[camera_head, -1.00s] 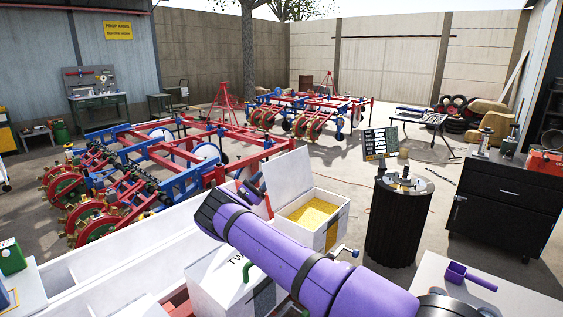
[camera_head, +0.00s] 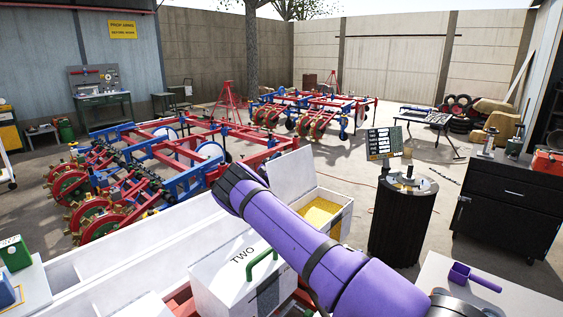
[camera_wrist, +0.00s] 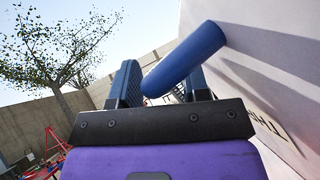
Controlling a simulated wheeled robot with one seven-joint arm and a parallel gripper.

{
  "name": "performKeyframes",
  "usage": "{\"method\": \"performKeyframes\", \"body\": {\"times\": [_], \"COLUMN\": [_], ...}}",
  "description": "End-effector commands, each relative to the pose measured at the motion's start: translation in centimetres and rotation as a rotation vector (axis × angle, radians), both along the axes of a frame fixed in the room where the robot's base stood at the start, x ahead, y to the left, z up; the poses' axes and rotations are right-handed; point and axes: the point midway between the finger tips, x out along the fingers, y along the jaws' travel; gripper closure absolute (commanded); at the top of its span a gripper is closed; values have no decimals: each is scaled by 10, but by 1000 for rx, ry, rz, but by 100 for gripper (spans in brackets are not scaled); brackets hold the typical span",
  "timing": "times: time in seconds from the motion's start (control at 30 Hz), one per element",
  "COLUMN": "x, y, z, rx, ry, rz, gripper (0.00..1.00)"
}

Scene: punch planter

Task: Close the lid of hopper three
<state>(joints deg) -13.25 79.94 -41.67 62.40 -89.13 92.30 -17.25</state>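Hopper three's white lid (camera_head: 293,172) stands open and upright in the head view. Below it, the hopper's white box (camera_head: 332,222) shows yellow grain (camera_head: 321,211) inside. In the wrist view the lid's face (camera_wrist: 265,75), with partly visible lettering, fills the right side, and its blue handle (camera_wrist: 190,60) sticks out toward my fingers. My gripper (camera_wrist: 160,82) is open, with the handle's end between its fingers and overlapping the right one. I cannot tell whether they touch.
Hopper two's closed white lid (camera_head: 243,275), with a green handle (camera_head: 262,263), lies beside and below my arm. A black round stand (camera_head: 401,222) with a small sign (camera_head: 383,143) is right of hopper three. A purple scoop (camera_head: 474,276) lies on the white table at right.

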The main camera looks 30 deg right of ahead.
Motion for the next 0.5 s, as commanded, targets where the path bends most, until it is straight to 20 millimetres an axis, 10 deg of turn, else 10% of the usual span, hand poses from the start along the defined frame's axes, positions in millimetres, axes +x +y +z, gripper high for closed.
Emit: {"method": "performKeyframes", "body": {"times": [0.2, 0.5], "x": [0, -2], "y": [0, -1], "z": [0, 1], "rx": [0, 10], "ry": [0, -28], "rz": [0, 0], "gripper": [100, 100]}}
